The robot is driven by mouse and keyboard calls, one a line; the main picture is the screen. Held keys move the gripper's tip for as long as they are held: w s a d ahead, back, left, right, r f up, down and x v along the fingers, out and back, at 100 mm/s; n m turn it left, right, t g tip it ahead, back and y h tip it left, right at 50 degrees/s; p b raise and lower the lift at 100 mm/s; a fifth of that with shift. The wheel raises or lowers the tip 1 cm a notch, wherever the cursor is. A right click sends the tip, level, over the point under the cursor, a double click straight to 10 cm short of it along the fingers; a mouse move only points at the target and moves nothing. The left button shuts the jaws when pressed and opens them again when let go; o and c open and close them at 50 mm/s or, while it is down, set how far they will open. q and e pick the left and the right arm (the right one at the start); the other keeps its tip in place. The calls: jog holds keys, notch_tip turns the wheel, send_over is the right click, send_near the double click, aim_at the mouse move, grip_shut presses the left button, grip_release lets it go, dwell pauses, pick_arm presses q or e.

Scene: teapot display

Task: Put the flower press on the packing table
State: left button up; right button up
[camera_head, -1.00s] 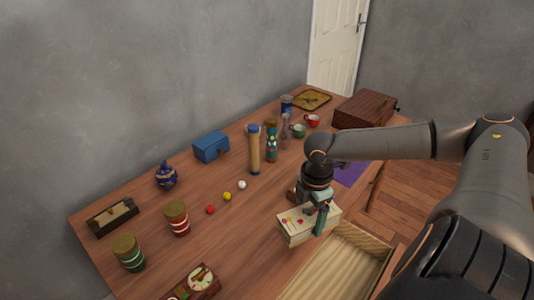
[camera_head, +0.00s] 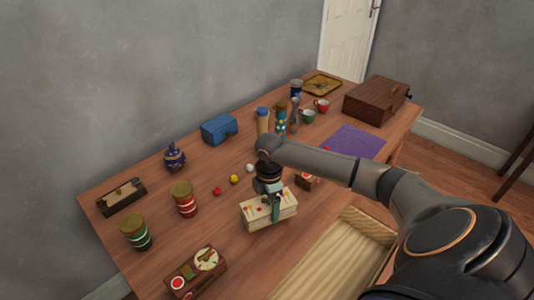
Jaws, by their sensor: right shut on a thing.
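The flower press (camera_head: 259,216) is a pale, layered wooden block with small coloured flowers on top. My right gripper (camera_head: 275,212) comes down on it from above and is shut on it. The press is over the front part of the wooden table (camera_head: 215,232), beside the open drawer. I cannot tell whether it touches the tabletop. Part of its top is hidden by the gripper. My left gripper is out of view.
An open, pale-lined drawer (camera_head: 340,255) is at the front right. Small balls (camera_head: 234,179), a small brown block (camera_head: 307,181), striped jars (camera_head: 185,200) and a box with dials (camera_head: 196,272) surround the press. A purple mat (camera_head: 352,143) and a brown case (camera_head: 376,97) lie farther right.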

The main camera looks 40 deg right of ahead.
jog(key=shift+w+a+f, duration=0.2)
jog(key=shift+w+f, duration=0.2)
jog(key=shift+f, duration=0.05)
jog(key=shift+s+f, duration=0.1)
jog(key=shift+f, duration=1.3)
jog(key=o, duration=1.5)
jog(key=shift+f, duration=0.15)
notch_tip(320, 180, up, 12)
jog(key=shift+r+p, duration=0.15)
jog(key=shift+p, duration=0.2)
